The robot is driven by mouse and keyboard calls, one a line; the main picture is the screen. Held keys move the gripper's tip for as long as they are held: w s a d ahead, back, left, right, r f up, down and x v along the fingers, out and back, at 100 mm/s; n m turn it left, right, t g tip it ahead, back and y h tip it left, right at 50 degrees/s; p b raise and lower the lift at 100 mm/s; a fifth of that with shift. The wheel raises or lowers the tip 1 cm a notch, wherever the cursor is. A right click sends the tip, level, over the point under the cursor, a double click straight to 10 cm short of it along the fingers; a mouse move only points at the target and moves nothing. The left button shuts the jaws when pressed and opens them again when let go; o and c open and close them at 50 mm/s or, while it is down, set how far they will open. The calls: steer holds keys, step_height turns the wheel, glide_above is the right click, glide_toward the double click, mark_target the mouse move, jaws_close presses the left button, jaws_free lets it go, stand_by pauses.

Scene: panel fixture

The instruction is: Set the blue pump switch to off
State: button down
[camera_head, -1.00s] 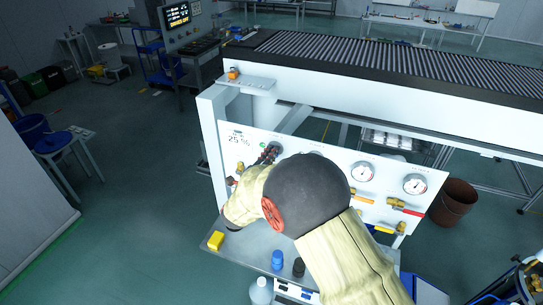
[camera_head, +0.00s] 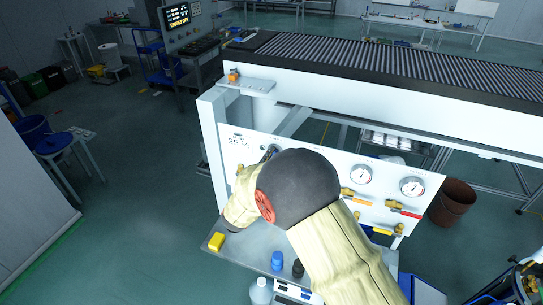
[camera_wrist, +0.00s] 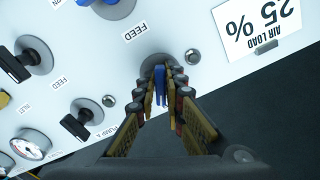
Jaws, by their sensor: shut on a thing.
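My gripper (camera_wrist: 162,72) is shut on a blue switch lever (camera_wrist: 161,88) at the white panel in the wrist view. The fingers stand on both sides of the lever and hide part of it and its round grey base. A "PUMP A" label (camera_wrist: 122,138) shows beside the fingers, partly covered. I cannot read the switch's set position. In the head view my own wrist and forearm cover the lever and most of the gripper, in front of the left part of the panel (camera_head: 330,160).
The air load sign (camera_wrist: 262,25) reads 25%.

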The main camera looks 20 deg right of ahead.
steer(key=n+p, duration=0.2)
steer(key=n, duration=0.3)
steer(key=shift+r, duration=0.1)
steer(key=shift+n, duration=0.3)
stand_by(0.4)
steer(key=c, duration=1.9)
jaws_free()
steer(key=shift+a, duration=0.1)
steer(key=v, duration=1.2)
